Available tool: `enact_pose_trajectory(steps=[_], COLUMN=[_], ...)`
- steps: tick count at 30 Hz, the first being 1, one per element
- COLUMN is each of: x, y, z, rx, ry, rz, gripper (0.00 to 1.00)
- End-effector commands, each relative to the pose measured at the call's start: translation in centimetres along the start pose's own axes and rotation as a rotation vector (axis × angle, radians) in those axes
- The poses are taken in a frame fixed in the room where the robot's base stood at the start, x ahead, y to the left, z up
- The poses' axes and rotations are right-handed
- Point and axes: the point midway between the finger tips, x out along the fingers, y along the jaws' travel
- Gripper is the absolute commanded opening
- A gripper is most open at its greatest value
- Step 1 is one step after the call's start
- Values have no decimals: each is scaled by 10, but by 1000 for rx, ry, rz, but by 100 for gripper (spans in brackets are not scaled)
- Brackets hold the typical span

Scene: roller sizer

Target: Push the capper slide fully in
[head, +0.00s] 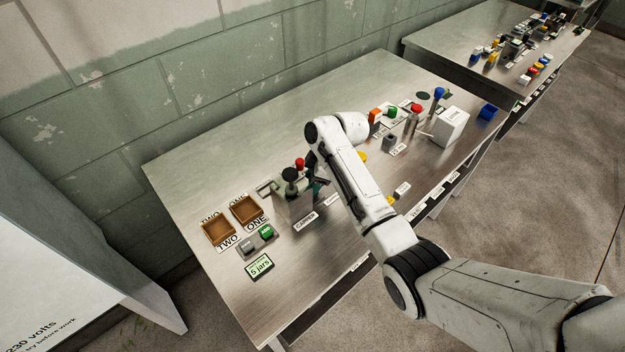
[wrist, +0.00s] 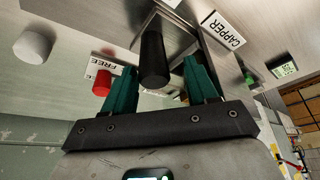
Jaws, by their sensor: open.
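The capper (head: 291,207) is a grey metal block on the steel bench with a black knob (head: 290,174) on top and a CAPPER label in front. My gripper (head: 320,188) is at its right side, mostly hidden behind my arm. In the wrist view, my gripper (wrist: 160,68) has its two teal fingers spread. A black cylindrical handle (wrist: 154,58) stands between them, with a visible gap on each side. The CAPPER label (wrist: 222,30) is up and to the right. I cannot tell how far in the slide is.
A red knob (wrist: 102,82) by a FREE label and a white knob (wrist: 32,46) are left of the fingers. Two brown trays (head: 217,231) and a green button (head: 266,231) are left of the capper. A white box (head: 450,127) stands farther right. The bench's back left is clear.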

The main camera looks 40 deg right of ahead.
Motion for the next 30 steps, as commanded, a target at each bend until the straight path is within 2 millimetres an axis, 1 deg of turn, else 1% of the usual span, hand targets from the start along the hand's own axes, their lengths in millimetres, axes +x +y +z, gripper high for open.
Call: enact_pose_trajectory(steps=[5, 8, 11, 18, 21, 25, 30], x=[-1, -8, -21, -68, -84, -99, -107], y=[1, 2, 2, 1, 0, 0, 0], z=[1, 1, 1, 0, 0, 0, 0], rx=[2, 2, 3, 0, 0, 0, 0], ry=[0, 1, 2, 2, 1, 1, 0], rz=[2, 4, 5, 5, 4, 3, 1], gripper=[58, 58, 58, 58, 58, 58, 58])
